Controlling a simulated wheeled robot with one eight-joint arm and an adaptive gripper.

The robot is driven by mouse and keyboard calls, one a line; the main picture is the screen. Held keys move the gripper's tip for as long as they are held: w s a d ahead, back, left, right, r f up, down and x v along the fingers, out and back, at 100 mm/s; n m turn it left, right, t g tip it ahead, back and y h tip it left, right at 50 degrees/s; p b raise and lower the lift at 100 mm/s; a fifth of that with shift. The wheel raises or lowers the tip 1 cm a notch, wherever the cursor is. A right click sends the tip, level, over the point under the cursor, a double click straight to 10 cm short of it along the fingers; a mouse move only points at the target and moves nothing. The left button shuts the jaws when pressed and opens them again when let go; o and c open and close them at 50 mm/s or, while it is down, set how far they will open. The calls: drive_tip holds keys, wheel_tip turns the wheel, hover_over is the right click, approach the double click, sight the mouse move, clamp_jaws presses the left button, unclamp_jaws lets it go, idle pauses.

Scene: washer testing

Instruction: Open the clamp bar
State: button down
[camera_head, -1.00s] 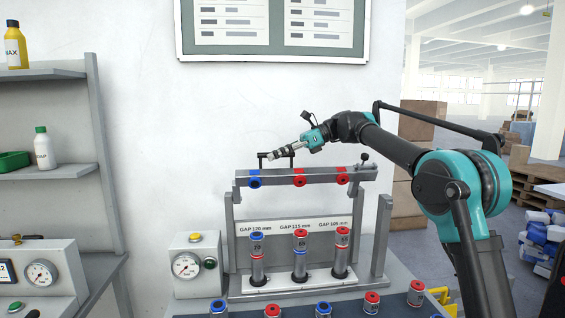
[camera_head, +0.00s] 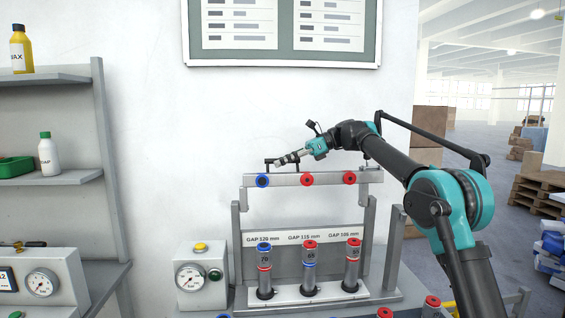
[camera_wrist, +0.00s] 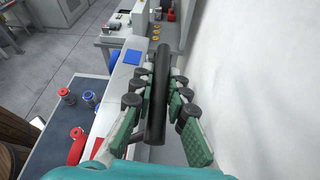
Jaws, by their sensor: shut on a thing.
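The clamp bar (camera_head: 330,180) is a grey horizontal beam with one blue ring and two red rings on its front. It stands above the tubes and the gap labels, above the tops of the upright posts. My gripper (camera_head: 281,160) is shut on the black handle at the left part of the bar's top. In the wrist view the dark cylindrical handle (camera_wrist: 159,90) runs between the green-backed finger pads of my gripper (camera_wrist: 162,92). A small knob shows at the bar's right end.
Three upright tubes (camera_head: 309,268) stand in the fixture under the bar. A gauge box (camera_head: 201,275) is to the left. The wall is close behind the bar. A shelf unit (camera_head: 60,180) stands at the far left.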

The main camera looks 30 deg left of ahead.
drive_tip(key=shift+r, duration=0.1)
drive_tip(key=c, duration=1.5)
unclamp_jaws()
drive_tip(key=v, duration=1.2)
drive_tip(key=shift+s, duration=0.1)
